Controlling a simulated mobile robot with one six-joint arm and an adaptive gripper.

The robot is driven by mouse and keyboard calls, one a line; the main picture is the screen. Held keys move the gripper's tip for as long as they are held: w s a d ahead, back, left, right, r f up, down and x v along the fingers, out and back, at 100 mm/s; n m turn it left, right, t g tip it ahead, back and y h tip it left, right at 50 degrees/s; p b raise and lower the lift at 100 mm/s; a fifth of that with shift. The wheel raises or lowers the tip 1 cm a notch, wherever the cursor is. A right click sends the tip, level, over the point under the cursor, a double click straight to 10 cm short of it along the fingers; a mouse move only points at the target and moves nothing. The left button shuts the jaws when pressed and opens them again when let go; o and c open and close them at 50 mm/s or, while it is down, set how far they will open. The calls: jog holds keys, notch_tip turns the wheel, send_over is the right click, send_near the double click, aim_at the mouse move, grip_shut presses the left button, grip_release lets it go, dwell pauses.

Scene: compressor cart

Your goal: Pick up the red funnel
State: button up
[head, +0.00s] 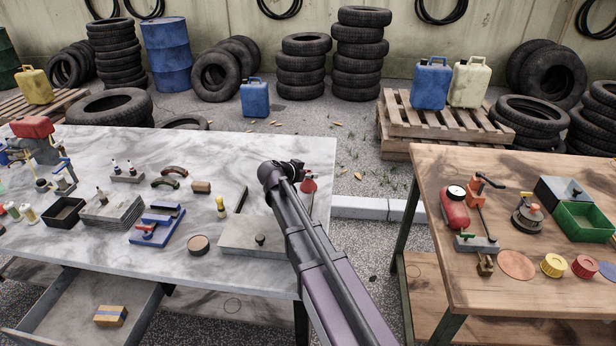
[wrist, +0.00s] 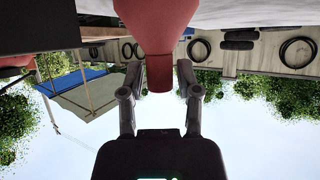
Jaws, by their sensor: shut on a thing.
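The red funnel (head: 309,186) shows in the head view at the right edge of the marble-topped table, partly hidden behind my arm. In the wrist view the funnel (wrist: 157,28) fills the top middle, with its wide part up in the picture and its narrow part between the fingers. My gripper (wrist: 159,77) is shut on that narrow part, one finger on each side. In the head view my gripper (head: 299,172) is mostly hidden by the end of my arm. I cannot tell whether the funnel touches the tabletop.
The marble table (head: 313,158) holds a grey plate with a knob (head: 260,239), a blue fixture (head: 157,224) and several small parts. A wooden table (head: 438,190) with a red tank (head: 455,207) and a green bin (head: 586,221) stands at right, across a gap.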

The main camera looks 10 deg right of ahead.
aim_at(309, 171)
jog(key=shift+r, duration=0.15)
notch_tip(309, 171, up, 4)
jog(key=p, duration=0.4)
jog(key=s, duration=1.6)
jog(key=shift+r+p, duration=0.3)
jog(key=shift+p, duration=0.1)
